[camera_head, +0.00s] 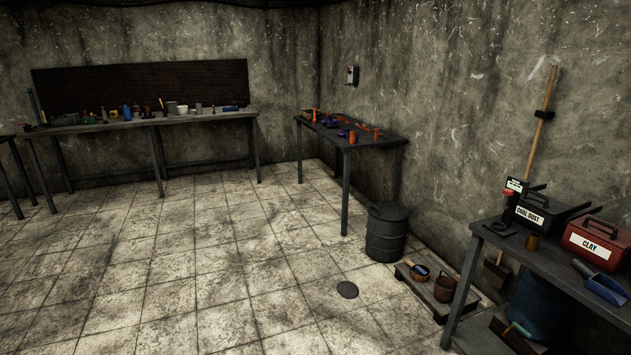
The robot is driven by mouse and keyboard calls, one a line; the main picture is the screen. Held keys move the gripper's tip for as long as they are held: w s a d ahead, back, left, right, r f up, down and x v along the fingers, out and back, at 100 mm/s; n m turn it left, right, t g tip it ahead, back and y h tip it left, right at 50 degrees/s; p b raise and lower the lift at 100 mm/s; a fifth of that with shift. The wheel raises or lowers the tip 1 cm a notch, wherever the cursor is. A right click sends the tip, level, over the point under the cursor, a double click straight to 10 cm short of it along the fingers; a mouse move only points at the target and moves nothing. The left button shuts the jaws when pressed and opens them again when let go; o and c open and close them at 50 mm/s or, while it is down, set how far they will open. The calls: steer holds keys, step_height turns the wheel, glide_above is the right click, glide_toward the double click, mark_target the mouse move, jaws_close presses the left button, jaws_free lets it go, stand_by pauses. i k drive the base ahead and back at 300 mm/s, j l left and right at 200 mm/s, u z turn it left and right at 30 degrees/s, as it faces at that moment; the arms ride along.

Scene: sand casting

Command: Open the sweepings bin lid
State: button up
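A dark grey ribbed drum (386,236) stands on the floor against the right wall, by the end of the middle table. It looks like the sweepings bin, but I can read no label on it. Its dark top (389,211) looks covered by a lid, with a small bump at the left rim that may be a handle. I cannot tell if the lid is fully seated. My gripper is not in view.
The right bench (556,262) holds coal dust and clay boxes, with a blue drum (538,308) below. The middle table (345,138) stands behind. The tiled floor (200,270) at left is clear.

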mark_target(388, 211)
steer(key=i, duration=1.25)
steer(key=i+j, duration=0.15)
steer(key=i, duration=1.05)
steer(key=i+z, duration=0.1)
steer(key=i, duration=1.15)
steer(key=i+z, duration=0.7)
steer(key=i+j+z, duration=0.2)
steer(key=i+z, duration=0.15)
steer(key=i, duration=0.1)
